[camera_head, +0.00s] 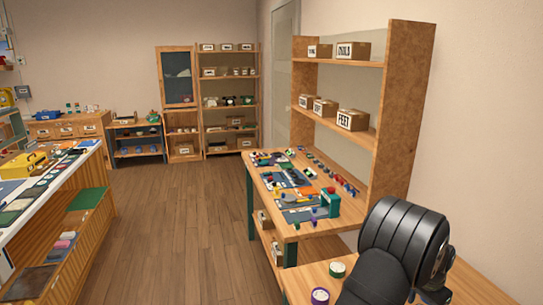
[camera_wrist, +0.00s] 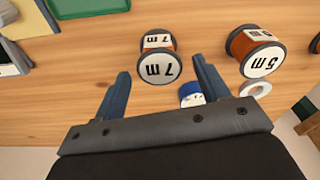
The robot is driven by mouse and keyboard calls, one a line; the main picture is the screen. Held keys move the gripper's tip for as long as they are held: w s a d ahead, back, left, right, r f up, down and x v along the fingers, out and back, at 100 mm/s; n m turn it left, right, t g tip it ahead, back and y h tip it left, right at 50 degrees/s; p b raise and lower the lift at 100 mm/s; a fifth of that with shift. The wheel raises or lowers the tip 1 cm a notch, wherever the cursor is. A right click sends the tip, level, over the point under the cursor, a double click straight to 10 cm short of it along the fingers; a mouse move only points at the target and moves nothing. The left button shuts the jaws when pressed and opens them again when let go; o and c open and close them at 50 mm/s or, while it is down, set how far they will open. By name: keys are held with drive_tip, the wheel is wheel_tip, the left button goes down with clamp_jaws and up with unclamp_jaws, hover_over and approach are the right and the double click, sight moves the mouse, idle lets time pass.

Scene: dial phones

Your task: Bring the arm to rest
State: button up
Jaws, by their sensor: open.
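My gripper (camera_wrist: 162,88) shows in the wrist view with its two blue-grey fingers spread apart and nothing between them. It hangs over a wooden table top (camera_wrist: 110,50). A spool marked "7 m" (camera_wrist: 158,62) lies just beyond the fingertips. In the head view my black arm (camera_head: 400,245) is at the lower right, above a wooden surface; the gripper itself is not visible there.
A spool marked "5 m" (camera_wrist: 257,50), a white ring (camera_wrist: 255,89) and a blue-and-white roll (camera_wrist: 191,94) lie near the right finger. A workbench (camera_head: 268,185) with small parts and a tall shelf (camera_head: 400,110) stand beyond my arm. The wooden floor (camera_head: 165,230) is clear.

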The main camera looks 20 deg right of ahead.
idle(0.4)
drive_tip(key=shift+f, duration=0.35)
wheel_tip(320, 180, down, 2)
drive_tip(key=shift+f, duration=0.25)
wheel_tip(320, 180, up, 12)
drive_tip(key=a, duration=0.1)
drive_tip(key=f, duration=0.8)
drive_tip(key=d+f, duration=0.1)
drive_tip(key=f, duration=0.3)
wheel_tip(320, 180, up, 4)
drive_tip(key=shift+r, duration=0.25)
drive_tip(key=s+r, duration=0.7)
drive_tip(key=s, duration=0.5)
drive_tip(key=s+a, duration=0.1)
drive_tip(key=a, duration=2)
drive_tip(key=w+f, duration=0.2)
drive_tip(key=w, duration=0.1)
drive_tip(key=w+f, duration=0.2)
drive_tip(key=w, duration=0.1)
drive_tip(key=w+f, duration=0.2)
drive_tip(key=shift+w+a+f, duration=0.15)
drive_tip(key=shift+w+a, duration=0.2)
drive_tip(key=shift+w, duration=0.05)
